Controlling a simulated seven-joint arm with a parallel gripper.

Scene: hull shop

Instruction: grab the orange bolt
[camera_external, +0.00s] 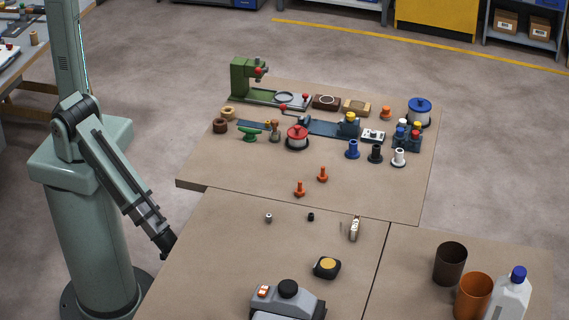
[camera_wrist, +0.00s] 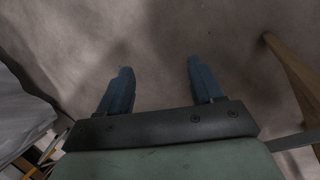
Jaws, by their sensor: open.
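Two orange bolts stand head-down on the brown table in the external view, one (camera_external: 300,189) nearer the front edge and one (camera_external: 322,175) a little behind and to its right. A third orange piece (camera_external: 386,112), bolt- or knob-like, stands farther back at the right. My gripper (camera_external: 166,243) hangs low at the left of the tables, well apart from the bolts. In the wrist view my gripper (camera_wrist: 159,76) is open and empty, its two blue fingers wide apart over bare floor. No bolt shows in the wrist view.
Small metal and black parts (camera_external: 269,217) lie in front. A tape measure (camera_external: 327,267) lies nearer. Cups (camera_external: 450,264) and a bottle (camera_external: 509,297) stand front right.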

